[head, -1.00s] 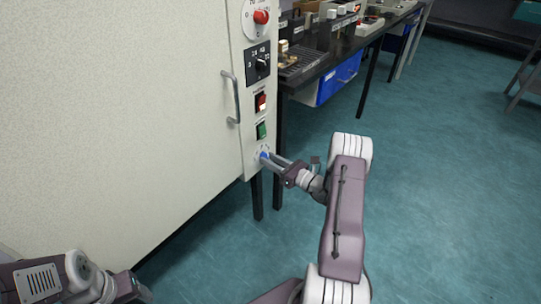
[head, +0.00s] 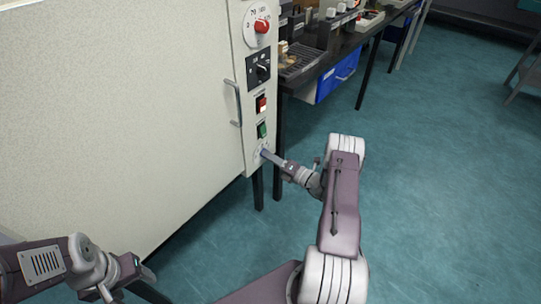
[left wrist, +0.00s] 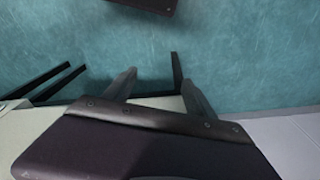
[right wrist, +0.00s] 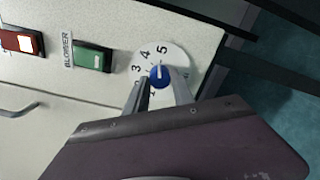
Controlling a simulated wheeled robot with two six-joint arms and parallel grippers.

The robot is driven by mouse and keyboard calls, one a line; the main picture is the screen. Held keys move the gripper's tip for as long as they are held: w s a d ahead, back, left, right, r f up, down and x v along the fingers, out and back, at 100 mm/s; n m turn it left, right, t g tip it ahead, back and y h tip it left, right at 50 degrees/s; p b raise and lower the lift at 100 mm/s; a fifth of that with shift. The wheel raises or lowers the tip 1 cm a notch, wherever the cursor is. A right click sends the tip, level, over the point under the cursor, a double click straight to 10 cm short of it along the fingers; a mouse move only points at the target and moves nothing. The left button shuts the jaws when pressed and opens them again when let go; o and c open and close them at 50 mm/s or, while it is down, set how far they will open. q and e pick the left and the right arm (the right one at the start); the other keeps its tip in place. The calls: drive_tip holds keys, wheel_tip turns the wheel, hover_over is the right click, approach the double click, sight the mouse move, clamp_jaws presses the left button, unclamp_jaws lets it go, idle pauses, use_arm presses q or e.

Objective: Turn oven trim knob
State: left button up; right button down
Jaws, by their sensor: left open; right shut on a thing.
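The oven trim knob (right wrist: 158,78) is small and blue, on a white round dial (right wrist: 181,58) numbered 1 to 5 at the low end of the oven's control strip. A pale mark on the knob appears to face the 5. My right gripper (right wrist: 160,84) is shut on the knob, one finger on each side; in the head view the gripper (head: 266,154) hides the knob. My left gripper (left wrist: 157,84) is open and empty, away from the knob, at the lower left of the head view.
Above the dial are a green blower switch (head: 262,130), a red switch (head: 261,104), a black selector (head: 262,68) and a red knob (head: 262,26). A door handle (head: 235,102) sticks out beside them. A dark bench (head: 310,72) with a blue drawer (head: 337,78) stands right. Floor is clear.

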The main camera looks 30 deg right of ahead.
drive_tip(key=shift+m, duration=1)
drive_tip(key=c, duration=1.1)
unclamp_jaws()
drive_tip(key=p+v, duration=0.3)
drive_tip(key=v, duration=0.6)
